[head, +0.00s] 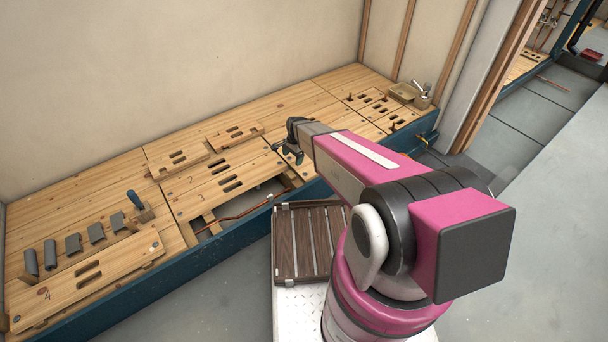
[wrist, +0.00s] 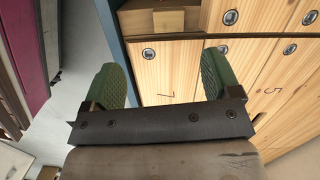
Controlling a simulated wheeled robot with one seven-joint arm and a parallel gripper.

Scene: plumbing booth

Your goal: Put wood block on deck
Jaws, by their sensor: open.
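My gripper (head: 290,153) is open, above the front edge of the deck (head: 235,165) in the head view. In the wrist view its two green pads stand wide apart with nothing between them (wrist: 163,80). Below the pads is a light wooden deck panel (wrist: 168,70) marked 7, with round fasteners. A pale wooden piece (wrist: 155,20) shows at the top of the wrist view, in a gap by the deck edge; I cannot tell if it is the wood block or a support. In the head view my arm hides part of the deck.
The head view shows an open deck section with a reddish pipe (head: 238,213). A brown slatted tray (head: 313,209) is beside my arm. A beige container (head: 405,92) stands far right.

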